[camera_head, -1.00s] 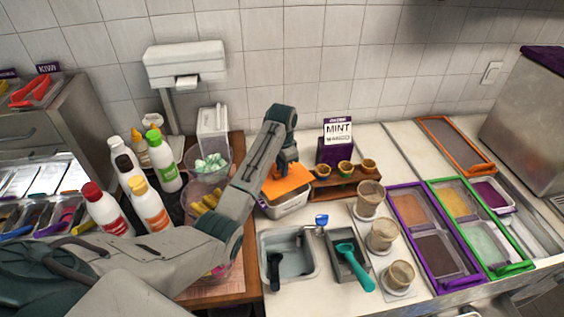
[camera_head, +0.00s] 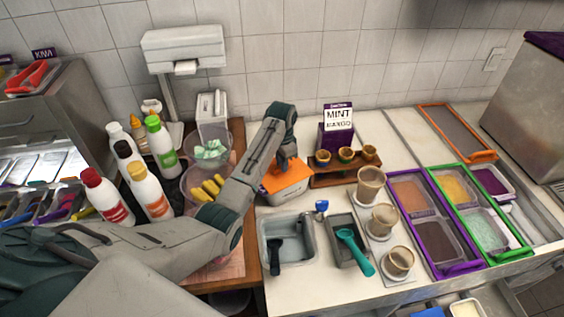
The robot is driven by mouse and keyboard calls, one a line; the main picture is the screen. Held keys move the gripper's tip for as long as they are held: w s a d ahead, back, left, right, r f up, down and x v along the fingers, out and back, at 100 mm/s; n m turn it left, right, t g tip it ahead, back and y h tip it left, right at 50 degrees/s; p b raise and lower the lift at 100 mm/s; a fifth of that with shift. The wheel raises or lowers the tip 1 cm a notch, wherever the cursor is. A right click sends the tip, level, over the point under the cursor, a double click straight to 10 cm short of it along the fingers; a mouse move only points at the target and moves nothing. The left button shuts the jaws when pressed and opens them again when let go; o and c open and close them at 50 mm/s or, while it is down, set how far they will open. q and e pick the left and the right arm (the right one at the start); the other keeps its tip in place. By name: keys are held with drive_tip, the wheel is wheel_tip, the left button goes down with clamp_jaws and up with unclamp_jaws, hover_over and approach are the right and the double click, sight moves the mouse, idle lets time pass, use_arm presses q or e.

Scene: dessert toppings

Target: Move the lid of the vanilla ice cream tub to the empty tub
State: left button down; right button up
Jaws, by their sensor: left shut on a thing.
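My left gripper (camera_head: 286,161) is shut on the orange lid (camera_head: 282,178) and points down at it. The lid lies over the top of a pale tub (camera_head: 291,195) at the back of the counter, left of the wooden cone stand. It looks close to level and touching the rim, but the arm hides part of it, so I cannot tell if it is fully seated. The tub's inside is hidden. An open tub with cream-coloured contents (camera_head: 467,309) shows at the bottom edge, below the counter. My right gripper is not in view.
A grey basin (camera_head: 303,225) with a dark scoop and a tray with a teal scoop (camera_head: 355,251) lie in front. Several cups on saucers stand to the right. Purple (camera_head: 467,262) and green frames hold tubs. Sauce bottles (camera_head: 107,196) crowd the left.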

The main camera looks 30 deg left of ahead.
use_arm(q)
drive_tip(key=c, duration=1.3)
unclamp_jaws()
drive_tip(key=shift+o, duration=0.2)
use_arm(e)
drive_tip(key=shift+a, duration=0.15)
use_arm(q)
drive_tip(key=shift+r, duration=0.2)
wheel_tip(320, 180, up, 4)
drive_tip(key=shift+w+r+b, duration=0.1)
drive_tip(key=shift+b, duration=1)
wheel_tip(320, 180, up, 6)
drive_tip(key=p, duration=0.3)
drive_tip(key=shift+r, duration=0.15)
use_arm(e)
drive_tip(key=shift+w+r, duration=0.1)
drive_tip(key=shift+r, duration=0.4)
